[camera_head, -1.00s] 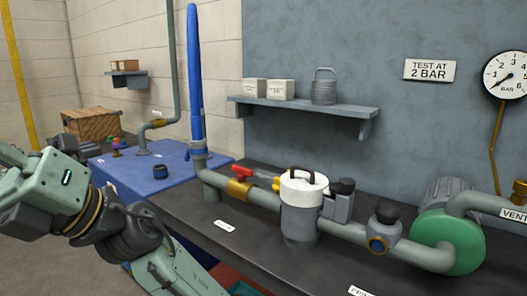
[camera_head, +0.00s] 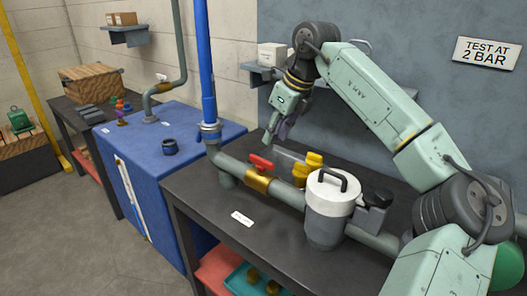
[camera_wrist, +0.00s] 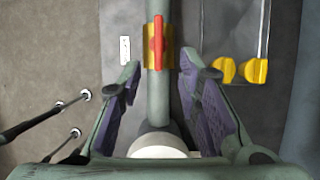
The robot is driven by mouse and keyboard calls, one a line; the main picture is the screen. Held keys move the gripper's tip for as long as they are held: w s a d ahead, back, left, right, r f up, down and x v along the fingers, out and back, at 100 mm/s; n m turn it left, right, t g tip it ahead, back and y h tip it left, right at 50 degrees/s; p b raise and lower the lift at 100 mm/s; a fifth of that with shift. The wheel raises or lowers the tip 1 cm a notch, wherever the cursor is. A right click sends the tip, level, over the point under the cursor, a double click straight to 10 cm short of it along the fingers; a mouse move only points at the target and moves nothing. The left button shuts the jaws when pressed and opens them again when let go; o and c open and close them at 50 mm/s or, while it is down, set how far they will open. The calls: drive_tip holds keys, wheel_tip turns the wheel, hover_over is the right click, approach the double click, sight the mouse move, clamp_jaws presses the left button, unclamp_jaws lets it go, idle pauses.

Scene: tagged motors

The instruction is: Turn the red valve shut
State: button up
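The red valve (camera_head: 261,163) is a small red lever handle on a brass body (camera_head: 256,180) in the grey pipe (camera_head: 231,165), on the dark bench. In the wrist view the red handle (camera_wrist: 158,42) lies in line with the pipe (camera_wrist: 158,100), at the top centre. My gripper (camera_head: 277,134) hangs above and a little behind the valve in the head view, apart from it. In the wrist view its two fingers (camera_wrist: 160,88) are spread wide, with purple pads and nothing held. The pipe shows between and below them.
A white-lidded canister (camera_head: 330,194) with a black handle stands on the pipe right of the valve. Yellow knobs (camera_head: 309,164) are just behind it. A tall blue pipe (camera_head: 204,65) rises at the left. A white label (camera_head: 242,218) lies on the bench front.

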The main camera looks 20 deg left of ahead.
sight(262, 159)
drive_tip(key=p+x, duration=0.2)
drive_tip(key=x, duration=0.7)
drive_tip(key=shift+a+f, duration=0.1)
drive_tip(key=shift+a, duration=0.1)
clamp_jaws()
